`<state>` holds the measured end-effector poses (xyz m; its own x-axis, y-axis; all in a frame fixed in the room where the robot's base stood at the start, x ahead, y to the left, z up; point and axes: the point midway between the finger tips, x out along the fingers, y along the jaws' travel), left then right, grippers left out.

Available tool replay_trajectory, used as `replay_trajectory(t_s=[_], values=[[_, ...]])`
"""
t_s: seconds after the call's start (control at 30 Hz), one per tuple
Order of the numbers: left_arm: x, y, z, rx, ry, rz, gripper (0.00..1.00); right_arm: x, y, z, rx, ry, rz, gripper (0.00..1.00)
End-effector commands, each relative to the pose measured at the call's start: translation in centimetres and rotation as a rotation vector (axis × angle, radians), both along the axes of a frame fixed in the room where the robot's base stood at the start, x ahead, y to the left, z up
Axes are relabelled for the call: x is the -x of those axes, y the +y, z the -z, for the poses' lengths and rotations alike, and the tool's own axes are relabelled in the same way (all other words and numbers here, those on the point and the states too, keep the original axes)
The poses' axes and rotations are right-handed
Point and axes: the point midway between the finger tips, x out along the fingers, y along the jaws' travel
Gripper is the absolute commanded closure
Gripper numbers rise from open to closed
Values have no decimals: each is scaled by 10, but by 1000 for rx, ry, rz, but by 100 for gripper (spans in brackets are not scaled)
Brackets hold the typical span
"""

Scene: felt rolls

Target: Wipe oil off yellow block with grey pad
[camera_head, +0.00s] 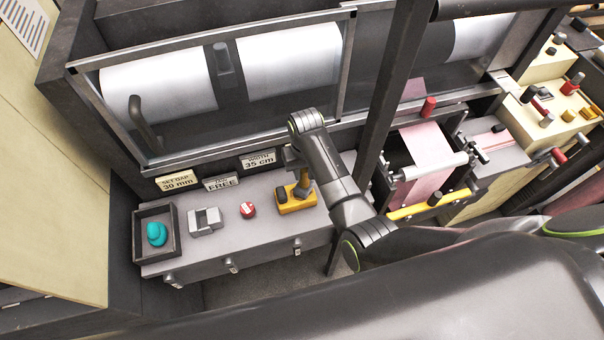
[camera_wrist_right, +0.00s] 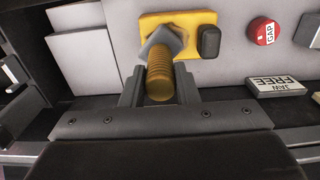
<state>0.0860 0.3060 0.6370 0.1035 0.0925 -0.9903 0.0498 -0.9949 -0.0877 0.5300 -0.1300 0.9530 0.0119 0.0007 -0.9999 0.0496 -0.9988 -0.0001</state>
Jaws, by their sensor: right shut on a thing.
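The yellow block (camera_head: 312,200) sits on the grey ledge below the machine's window; it also shows at the top of the right wrist view (camera_wrist_right: 205,72). A dark knob (camera_wrist_right: 209,41) stands on one end of it. My right gripper (camera_wrist_right: 159,88) is shut on the ribbed, brass-coloured handle (camera_wrist_right: 160,75) of the grey pad (camera_wrist_right: 165,40). The pad is tilted and lies over the block's other end; I cannot tell whether it touches. Any oil under it is hidden. My left gripper is not in view.
On the ledge left of the block are a red-and-white knob (camera_head: 247,210), a light grey fixture (camera_head: 204,221) and a dark tray (camera_head: 140,241) holding a teal object (camera_head: 156,234). Label plates (camera_head: 221,183) line the ledge's back. A dark upright post (camera_head: 385,110) stands right of my arm.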

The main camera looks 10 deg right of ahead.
Motion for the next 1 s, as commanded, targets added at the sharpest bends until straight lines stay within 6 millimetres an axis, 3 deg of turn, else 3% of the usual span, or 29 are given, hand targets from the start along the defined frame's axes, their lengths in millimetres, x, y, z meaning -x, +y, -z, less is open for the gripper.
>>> replay_trajectory(t_s=[0.4,1.0], values=[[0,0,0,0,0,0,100,-3,-2,-1,0,0,0,99],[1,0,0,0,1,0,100,16,14,2,0,3,0,99]])
